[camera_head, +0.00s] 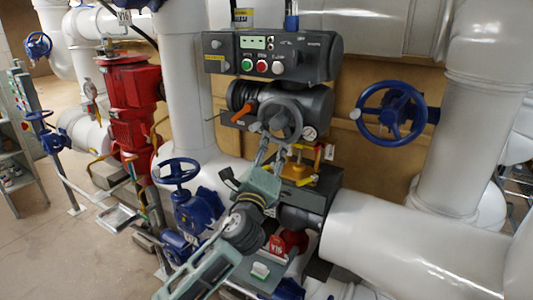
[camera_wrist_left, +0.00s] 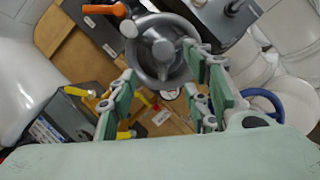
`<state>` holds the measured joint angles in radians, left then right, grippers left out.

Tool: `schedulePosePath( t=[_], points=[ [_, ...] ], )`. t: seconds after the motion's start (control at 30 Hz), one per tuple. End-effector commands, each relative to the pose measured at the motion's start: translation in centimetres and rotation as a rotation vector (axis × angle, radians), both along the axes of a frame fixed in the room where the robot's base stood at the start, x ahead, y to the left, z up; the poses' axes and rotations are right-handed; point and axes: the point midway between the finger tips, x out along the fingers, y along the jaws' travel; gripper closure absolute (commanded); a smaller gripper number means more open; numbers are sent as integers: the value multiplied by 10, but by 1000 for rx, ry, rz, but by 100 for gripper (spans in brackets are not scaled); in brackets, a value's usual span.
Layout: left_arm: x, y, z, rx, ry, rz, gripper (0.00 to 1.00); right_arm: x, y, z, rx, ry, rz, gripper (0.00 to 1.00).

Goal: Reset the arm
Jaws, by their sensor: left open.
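My left arm rises from the lower middle of the head view. Its left gripper (camera_head: 270,152) is open, with its fingers pointing up at a grey handwheel (camera_head: 280,119) on the dark actuator. In the left wrist view the green-padded fingers of the left gripper (camera_wrist_left: 163,75) stand wide apart with nothing between the pads. The grey handwheel (camera_wrist_left: 162,48) shows just beyond the fingertips there; I cannot tell whether they touch it. My right gripper is in neither view.
A control panel (camera_head: 270,54) with buttons sits above the handwheel. An orange lever (camera_head: 243,110) is left of it, a gauge (camera_head: 310,133) right. A blue handwheel (camera_head: 390,113) is at right, a red valve body (camera_head: 132,105) at left. A white pipe (camera_head: 410,245) fills the lower right. Open floor lies left.

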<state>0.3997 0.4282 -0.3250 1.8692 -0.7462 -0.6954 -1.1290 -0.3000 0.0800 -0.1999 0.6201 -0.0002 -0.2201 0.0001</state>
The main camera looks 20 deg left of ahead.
Motion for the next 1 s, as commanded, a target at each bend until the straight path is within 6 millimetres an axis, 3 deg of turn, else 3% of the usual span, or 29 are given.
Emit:
schedulePosePath(
  t=[0.23, 0.37, 0.47, 0.67, 0.8, 1.0],
  points=[
    [1, 0, -3, -4, 5, -2, 55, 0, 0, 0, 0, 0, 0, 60],
    [7, 2, -38, -54, 56, -13, 55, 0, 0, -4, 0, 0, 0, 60],
    [14, 5, -98, -145, 140, -26, 55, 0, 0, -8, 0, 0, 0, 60],
    [6, 9, -253, -407, 344, -28, 55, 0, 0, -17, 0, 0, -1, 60],
    [-19, 10, -355, -595, 471, 2, 55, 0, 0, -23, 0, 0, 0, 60],
    [-74, 7, -480, -841, 616, 82, 55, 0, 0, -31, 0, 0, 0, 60]
  ],
)
